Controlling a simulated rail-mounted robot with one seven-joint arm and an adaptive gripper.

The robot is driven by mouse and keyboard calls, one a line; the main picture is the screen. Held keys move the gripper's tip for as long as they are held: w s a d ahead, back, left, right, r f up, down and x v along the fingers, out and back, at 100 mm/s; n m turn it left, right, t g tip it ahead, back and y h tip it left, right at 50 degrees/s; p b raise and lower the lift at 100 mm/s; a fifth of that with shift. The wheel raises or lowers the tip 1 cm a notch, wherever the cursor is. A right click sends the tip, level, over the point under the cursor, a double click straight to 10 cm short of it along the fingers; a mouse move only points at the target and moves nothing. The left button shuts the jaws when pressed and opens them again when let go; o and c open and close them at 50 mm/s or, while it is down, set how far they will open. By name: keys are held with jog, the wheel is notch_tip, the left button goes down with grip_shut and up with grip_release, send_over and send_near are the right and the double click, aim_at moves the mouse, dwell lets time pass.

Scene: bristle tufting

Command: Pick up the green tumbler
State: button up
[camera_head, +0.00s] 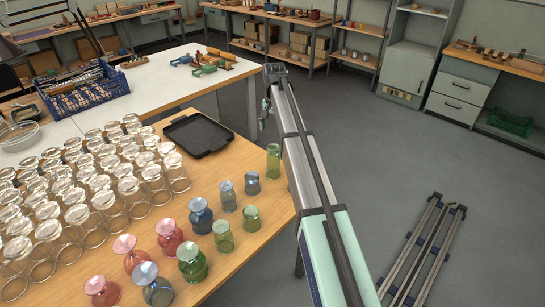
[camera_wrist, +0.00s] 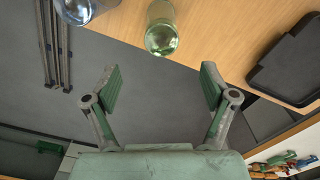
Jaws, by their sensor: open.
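A green tumbler (camera_head: 273,162) stands upright near the right edge of the wooden table (camera_head: 240,160), beside my arm. It also shows in the wrist view (camera_wrist: 161,28), at the top middle beyond my fingertips. My gripper (camera_wrist: 160,75) is open and empty, its fingers spread wide. The tumbler is apart from the fingers, roughly in line with the gap between them. In the head view my gripper is mostly hidden behind my arm. More green glasses (camera_head: 222,236) stand on the table nearer the head camera.
A blue glass (camera_head: 252,183) stands close to the tumbler, with several blue, green and pink glasses nearer. Many clear glasses (camera_head: 103,198) fill the table's left. A black tray (camera_head: 198,134) lies behind the tumbler. The floor right of the table is open, with a metal frame (camera_head: 425,250).

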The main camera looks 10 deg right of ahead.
aim_at(274, 146)
notch_tip(274, 146, down, 8)
jog(key=shift+f+p, duration=0.2)
jog(key=shift+p, duration=0.95)
jog(key=shift+a+f+p, duration=0.1)
jog(key=shift+f+p, duration=1.25)
jog(key=shift+f, duration=1.3)
jog(key=c, duration=1.5)
